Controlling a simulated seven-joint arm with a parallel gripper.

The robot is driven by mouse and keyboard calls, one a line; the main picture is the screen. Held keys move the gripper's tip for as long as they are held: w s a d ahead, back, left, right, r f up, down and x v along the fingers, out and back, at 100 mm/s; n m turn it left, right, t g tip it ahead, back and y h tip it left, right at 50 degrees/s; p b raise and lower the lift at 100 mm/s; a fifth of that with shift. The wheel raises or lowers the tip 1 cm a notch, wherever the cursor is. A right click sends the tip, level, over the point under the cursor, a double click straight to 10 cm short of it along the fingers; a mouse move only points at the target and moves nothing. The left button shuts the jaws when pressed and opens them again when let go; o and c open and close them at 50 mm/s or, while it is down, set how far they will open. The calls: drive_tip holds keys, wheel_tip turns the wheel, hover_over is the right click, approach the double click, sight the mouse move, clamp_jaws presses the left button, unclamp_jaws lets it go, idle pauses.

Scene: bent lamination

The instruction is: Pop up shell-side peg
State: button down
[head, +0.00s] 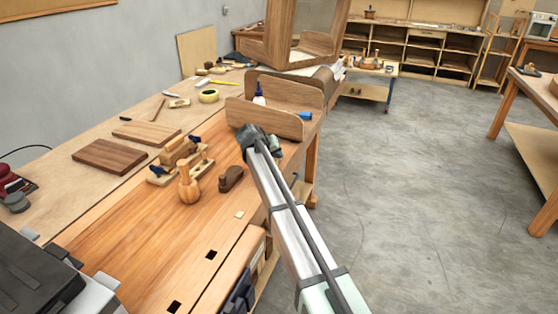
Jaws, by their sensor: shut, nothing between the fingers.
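My gripper (252,135), a dark end on my pale arm, is above the wooden bench, in front of a bent wooden shell (300,128) with raised curved sides. It is shut and nothing shows in it. Its fingertips are too small to see clearly. A small pale square (239,214) is in the bench top near the front edge; it may be a peg, but I cannot tell how far it stands up. Two dark square holes, a nearer one (175,306) and a farther one (211,255), lie in line with it. My gripper is well beyond these.
A small dark wooden plane (231,178), a wooden mallet (189,187) and a clamped wooden jig (180,158) stand on the bench. A glue bottle (259,94) stands by the shell. A large wooden frame (290,45) rises behind. The near bench top is mostly clear.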

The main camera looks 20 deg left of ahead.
drive_tip(key=shift+s+d+f, duration=0.15)
drive_tip(key=shift+s+f, duration=0.05)
drive_tip(key=shift+f, duration=0.45)
idle(0.7)
drive_tip(key=shift+r, duration=0.1)
drive_tip(key=shift+w+r, duration=0.15)
drive_tip(key=shift+r, duration=3.3)
